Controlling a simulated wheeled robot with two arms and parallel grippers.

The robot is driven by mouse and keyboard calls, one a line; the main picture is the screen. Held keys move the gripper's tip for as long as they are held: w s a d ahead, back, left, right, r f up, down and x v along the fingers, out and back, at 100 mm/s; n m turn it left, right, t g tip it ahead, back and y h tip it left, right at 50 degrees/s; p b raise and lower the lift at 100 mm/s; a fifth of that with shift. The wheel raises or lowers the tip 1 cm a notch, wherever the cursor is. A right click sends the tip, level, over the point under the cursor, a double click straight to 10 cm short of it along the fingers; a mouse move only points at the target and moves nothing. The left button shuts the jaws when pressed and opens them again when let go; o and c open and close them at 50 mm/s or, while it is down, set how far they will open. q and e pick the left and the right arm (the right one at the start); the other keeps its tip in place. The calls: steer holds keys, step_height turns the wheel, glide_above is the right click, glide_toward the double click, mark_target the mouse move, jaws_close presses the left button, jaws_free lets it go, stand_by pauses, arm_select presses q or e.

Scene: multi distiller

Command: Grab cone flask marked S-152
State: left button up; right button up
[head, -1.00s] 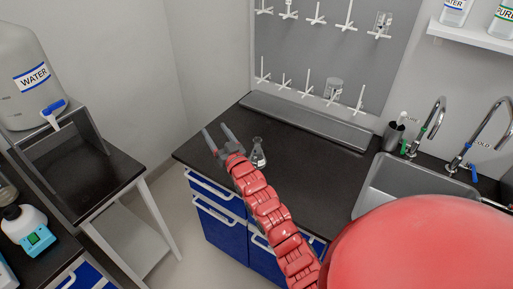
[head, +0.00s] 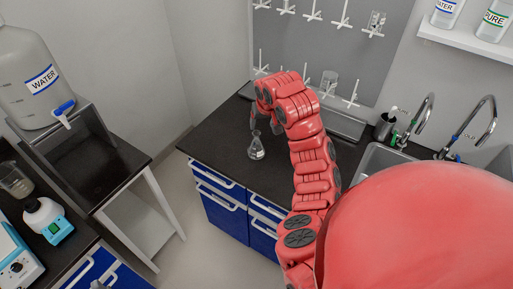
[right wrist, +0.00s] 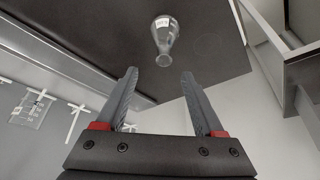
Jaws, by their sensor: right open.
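A small clear cone flask (head: 256,149) stands upright on the black countertop, near its left front part. Its label is too small to read. It also shows in the right wrist view (right wrist: 164,36), its mouth towards my gripper. My right gripper (right wrist: 159,74) is open and empty. The flask's neck lies just beyond and between the fingertips, apart from them. In the head view the bent red arm hides most of this gripper, which hangs above and close to the flask. My left gripper is not in view.
A drying rack (head: 320,45) with white pegs and some glassware hangs on the back wall. A sink (head: 372,165) with taps is at the right. A water tank (head: 38,85) stands on a side table at the left. The counter around the flask is clear.

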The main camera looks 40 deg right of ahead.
mark_target(256, 136)
steer(key=b+x, duration=0.4)
steer(key=x, duration=0.3)
steer(key=shift+w+f, duration=0.15)
steer(key=shift+f, duration=0.2)
steer(key=shift+w+d+f+p, duration=0.15)
steer(key=shift+w+f+p, duration=0.4)
steer(key=shift+f, duration=0.4)
steer(key=shift+w+f+p, duration=0.4)
steer(key=shift+w+p, duration=0.1)
steer(key=shift+p, duration=0.25)
steer(key=x, duration=0.1)
steer(key=p+x, duration=0.1)
steer(key=x, duration=0.1)
steer(key=shift+w+r, duration=0.1)
steer(key=shift+w, duration=0.15)
steer(key=shift+w+d+f+p, duration=0.1)
steer(key=shift+w+f+p, duration=0.15)
steer(key=shift+f, duration=0.3)
jaws_close()
